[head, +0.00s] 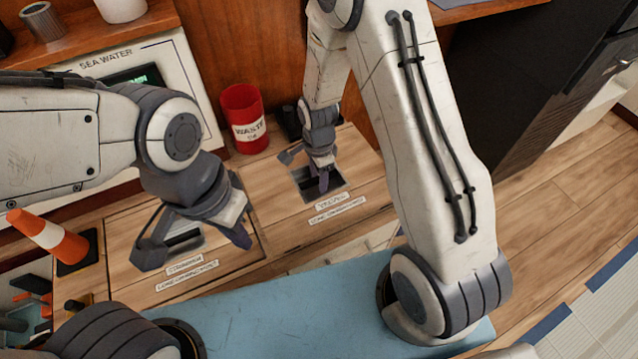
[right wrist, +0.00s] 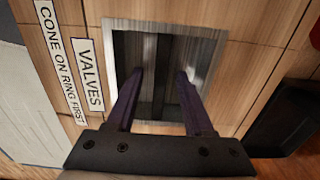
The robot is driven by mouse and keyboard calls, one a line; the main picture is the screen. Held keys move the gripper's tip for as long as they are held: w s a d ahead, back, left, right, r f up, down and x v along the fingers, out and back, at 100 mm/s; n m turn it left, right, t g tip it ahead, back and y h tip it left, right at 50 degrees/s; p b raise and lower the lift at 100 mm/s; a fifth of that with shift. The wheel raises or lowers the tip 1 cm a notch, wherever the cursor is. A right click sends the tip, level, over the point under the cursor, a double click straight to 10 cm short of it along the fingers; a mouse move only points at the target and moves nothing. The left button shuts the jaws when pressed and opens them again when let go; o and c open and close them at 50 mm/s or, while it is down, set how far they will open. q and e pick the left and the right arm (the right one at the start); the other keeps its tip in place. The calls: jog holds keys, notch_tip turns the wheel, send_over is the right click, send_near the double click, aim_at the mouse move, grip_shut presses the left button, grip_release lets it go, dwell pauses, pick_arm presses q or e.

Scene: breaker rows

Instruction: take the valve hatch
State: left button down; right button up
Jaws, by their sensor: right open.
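The valve hatch (head: 275,205) is a wooden panel right of centre in the head view, with a "VALVES" label that reads clearly in the right wrist view (right wrist: 88,78). It has a metal-framed recess with a dark bar (right wrist: 155,60) across it. My right gripper (head: 308,170) is open at this recess; in the right wrist view its two purple fingers (right wrist: 160,75) stand either side of the bar. I cannot tell whether they touch it. My left gripper (head: 195,240) is open and empty above the neighbouring panel's recess.
A second label (right wrist: 62,70) says "CONE ON RING FIRST". A red waste bin (head: 244,120) stands behind the hatches. The sea water panel (head: 185,75) is at the back left. A blue surface (head: 290,305) lies in front.

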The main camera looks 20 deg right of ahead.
jog(key=shift+r, duration=0.1)
grip_shut()
jog(key=shift+w, duration=0.1)
dwell(1.1)
